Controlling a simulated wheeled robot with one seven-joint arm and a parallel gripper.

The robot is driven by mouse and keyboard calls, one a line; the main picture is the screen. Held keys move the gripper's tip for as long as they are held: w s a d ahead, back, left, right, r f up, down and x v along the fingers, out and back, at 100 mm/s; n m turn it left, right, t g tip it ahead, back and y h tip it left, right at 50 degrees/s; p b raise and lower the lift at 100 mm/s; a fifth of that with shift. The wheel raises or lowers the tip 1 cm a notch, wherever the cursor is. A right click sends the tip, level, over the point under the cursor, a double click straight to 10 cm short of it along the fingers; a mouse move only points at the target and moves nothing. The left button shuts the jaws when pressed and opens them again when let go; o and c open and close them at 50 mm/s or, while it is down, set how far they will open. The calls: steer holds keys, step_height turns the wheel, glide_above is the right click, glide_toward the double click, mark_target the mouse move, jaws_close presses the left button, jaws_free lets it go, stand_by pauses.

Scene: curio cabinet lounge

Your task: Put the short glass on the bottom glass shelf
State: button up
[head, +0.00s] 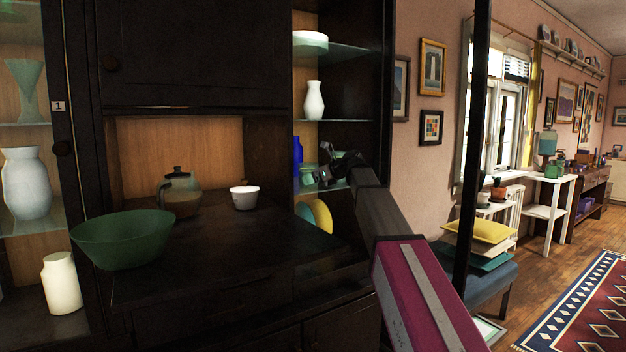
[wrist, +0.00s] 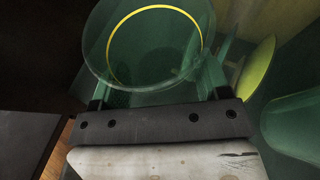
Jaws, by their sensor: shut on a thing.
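My gripper (head: 330,175) is inside the right-hand open bay of the dark cabinet, at about the height of the bottom glass shelf (head: 336,186). In the wrist view my gripper (wrist: 155,82) is shut on the short glass (wrist: 145,70), a clear, greenish tumbler. Its round mouth faces the camera, with a yellow ring showing inside. In the head view the glass is too small and dark to separate from the gripper and the green things beside it. I cannot tell whether its base touches the shelf.
A blue vase (head: 297,150) stands at the shelf's left, near a green dish (head: 307,172). A white vase (head: 314,100) is on the shelf above. A yellow plate (head: 321,214) leans below; the wrist view shows a green object (wrist: 295,125) at right. The cabinet's dark side panel bounds the bay.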

steer(key=o, duration=1.2)
steer(key=shift+f, duration=0.1)
steer(key=shift+c, duration=0.2)
steer(key=shift+r, duration=0.2)
steer(key=v, duration=1.2)
steer(key=shift+f, duration=0.15)
